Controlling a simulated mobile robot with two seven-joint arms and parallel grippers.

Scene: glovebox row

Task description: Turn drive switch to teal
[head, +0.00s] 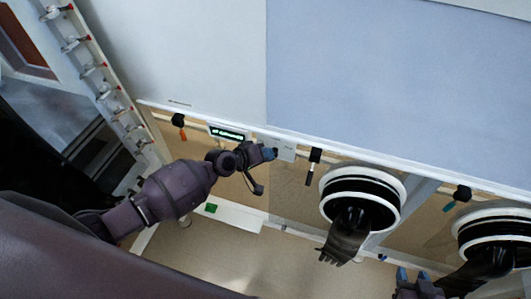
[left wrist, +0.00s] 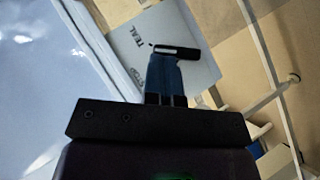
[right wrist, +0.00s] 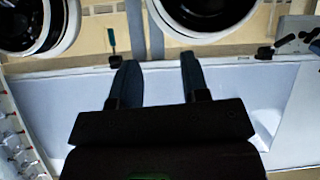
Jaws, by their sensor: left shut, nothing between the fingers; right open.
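The drive switch plate (left wrist: 205,75) is pale grey in the left wrist view, with the words TEAL and, partly covered, STOP. A black switch handle (left wrist: 180,51) with a white stripe lies across it, its left end near TEAL. My left gripper (left wrist: 163,62) is shut and empty, its blue fingertips at or against the handle; I cannot tell if they touch. In the head view my left gripper (head: 270,154) is at the plate (head: 284,148) and hides the handle. My right gripper (head: 418,277) is open at the bottom right; its fingers show in the right wrist view (right wrist: 157,70).
A lit display (head: 228,133) is left of the plate. Levers hang along the panel: orange (head: 183,134), black-and-white (head: 313,160) and teal (head: 450,206). Two round glove ports (head: 330,176) with black gloves stick out on the right. A rack (head: 110,90) stands at the left.

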